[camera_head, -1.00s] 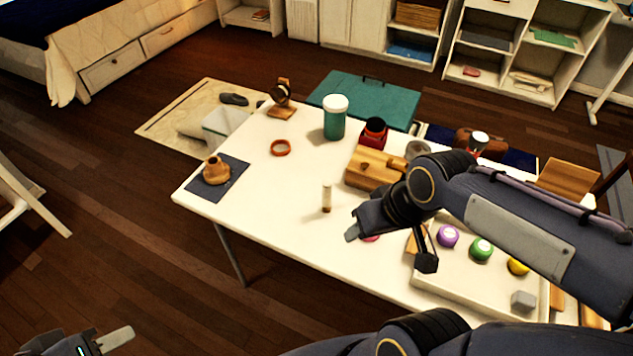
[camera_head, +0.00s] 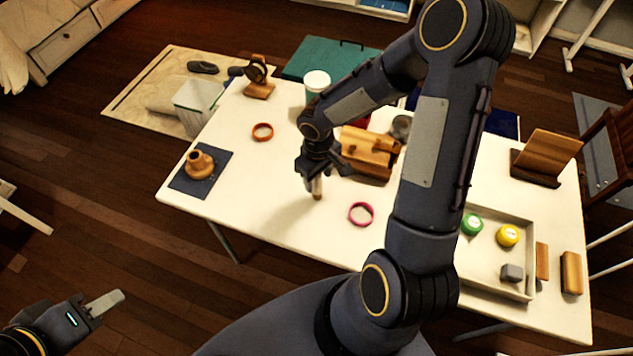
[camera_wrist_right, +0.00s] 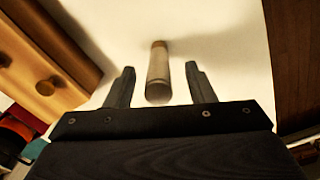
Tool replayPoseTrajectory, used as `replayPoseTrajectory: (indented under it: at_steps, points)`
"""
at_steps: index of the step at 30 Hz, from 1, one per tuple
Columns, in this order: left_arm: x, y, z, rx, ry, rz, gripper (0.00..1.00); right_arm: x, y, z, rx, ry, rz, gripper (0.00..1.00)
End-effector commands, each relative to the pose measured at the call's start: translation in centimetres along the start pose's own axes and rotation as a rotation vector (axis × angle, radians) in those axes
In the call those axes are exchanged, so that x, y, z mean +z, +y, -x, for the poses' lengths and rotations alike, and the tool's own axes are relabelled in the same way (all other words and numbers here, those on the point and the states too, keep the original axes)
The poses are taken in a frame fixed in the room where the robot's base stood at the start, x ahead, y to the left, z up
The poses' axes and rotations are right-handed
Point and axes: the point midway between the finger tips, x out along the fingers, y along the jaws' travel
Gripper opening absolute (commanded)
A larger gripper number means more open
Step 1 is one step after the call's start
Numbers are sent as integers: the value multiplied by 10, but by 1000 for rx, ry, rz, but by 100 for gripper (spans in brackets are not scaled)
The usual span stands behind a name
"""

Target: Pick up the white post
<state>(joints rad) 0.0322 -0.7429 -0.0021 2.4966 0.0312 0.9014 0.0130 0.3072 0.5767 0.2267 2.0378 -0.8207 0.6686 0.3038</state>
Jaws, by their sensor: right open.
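The white post (camera_head: 317,188) stands upright on the white table (camera_head: 260,245), with its upper part hidden by my right gripper in the head view. In the right wrist view the post (camera_wrist_right: 158,75) lies between the two open fingers, with a gap on each side. My right gripper (camera_head: 318,172) is open and directly over the post, pointing down; its fingers also show in the wrist view (camera_wrist_right: 160,82). My left gripper (camera_head: 104,302) is at the lower left, off the table; only part of it shows and its jaw opening is unclear.
A tray (camera_head: 490,283) with coloured lids is at the right.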

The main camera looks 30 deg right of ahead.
Motion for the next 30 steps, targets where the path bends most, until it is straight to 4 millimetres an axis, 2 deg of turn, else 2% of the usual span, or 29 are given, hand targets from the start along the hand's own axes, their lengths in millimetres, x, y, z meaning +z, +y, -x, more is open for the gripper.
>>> replayPoseTrajectory:
  at_steps: [7, 16, 27, 30]
  points:
    - [-2, 2, 4, 0, 0, 0, 36, -4, 2, -35, -2, -3, -1, 49]
    - [-2, 2, 4, 0, 0, 0, 36, -5, 2, -40, 0, 1, -2, 49]
    - [-2, 2, 4, 0, 0, 0, 36, -5, 2, -39, 0, 0, -1, 1]
    - [-2, 2, 4, 0, 0, 0, 36, -5, 2, -39, 0, 0, -1, 1]
